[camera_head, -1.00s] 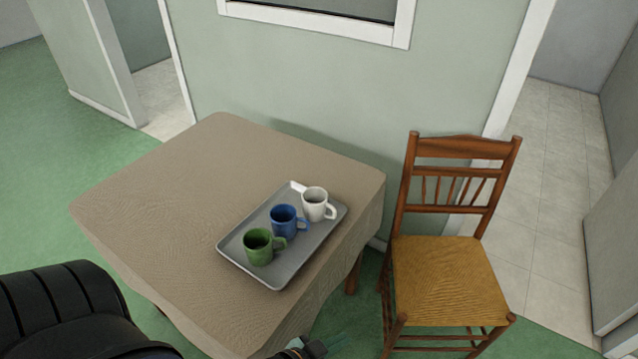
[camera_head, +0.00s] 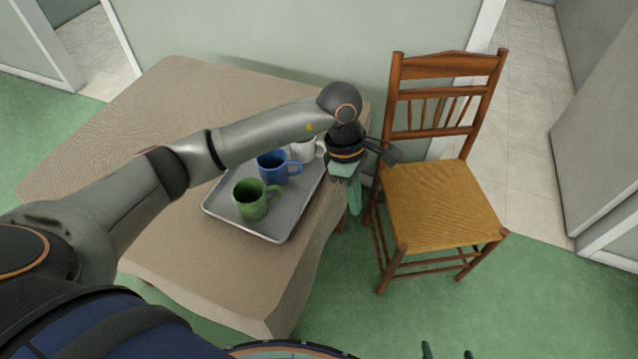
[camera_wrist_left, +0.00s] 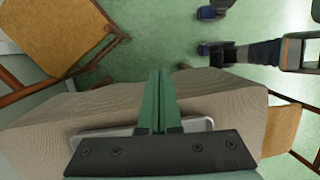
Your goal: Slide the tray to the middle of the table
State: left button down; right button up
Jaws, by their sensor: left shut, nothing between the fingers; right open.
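The grey tray (camera_head: 285,213) lies on the cloth-covered table (camera_head: 110,150), close to its right edge. On it, upright in a row, stand a green mug (camera_head: 250,200), a blue mug (camera_head: 271,169) and a white mug (camera_head: 302,151), which my left arm partly hides. My left gripper (camera_head: 354,208) points down with its fingers shut and empty, just right of the tray and table edge. In the left wrist view, the shut fingers (camera_wrist_left: 158,75) stand in front of the tray's rim (camera_wrist_left: 198,124); contact cannot be told. My right gripper (camera_head: 447,352) shows only its open fingertips at the bottom.
A wooden chair (camera_head: 440,205) with a woven seat stands right of the table, close to my left gripper. The wall (camera_head: 270,45) runs behind the table. The table's left and middle are bare. Another chair seat (camera_wrist_left: 282,130) shows in the left wrist view.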

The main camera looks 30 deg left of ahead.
aim_at(317, 202)
pick_arm(q)
jog(key=w+a+r+t+y, duration=0.1)
jog(key=w+a+y, duration=0.25)
jog(key=a, duration=0.25)
jog(key=shift+h, duration=0.35)
jog(key=a+f, duration=0.1)
jog(key=f, duration=0.2)
jog(key=a+f, duration=0.1)
jog(key=f, duration=0.2)
jog(key=a+f+p, duration=0.1)
jog(key=f, duration=0.2)
jog(key=shift+f, duration=0.2)
jog(key=shift+a, duration=0.4)
pick_arm(e)
jog(key=shift+w+a+r, duration=0.1)
jog(key=shift+w+r, duration=0.2)
jog(key=shift+r, duration=0.2)
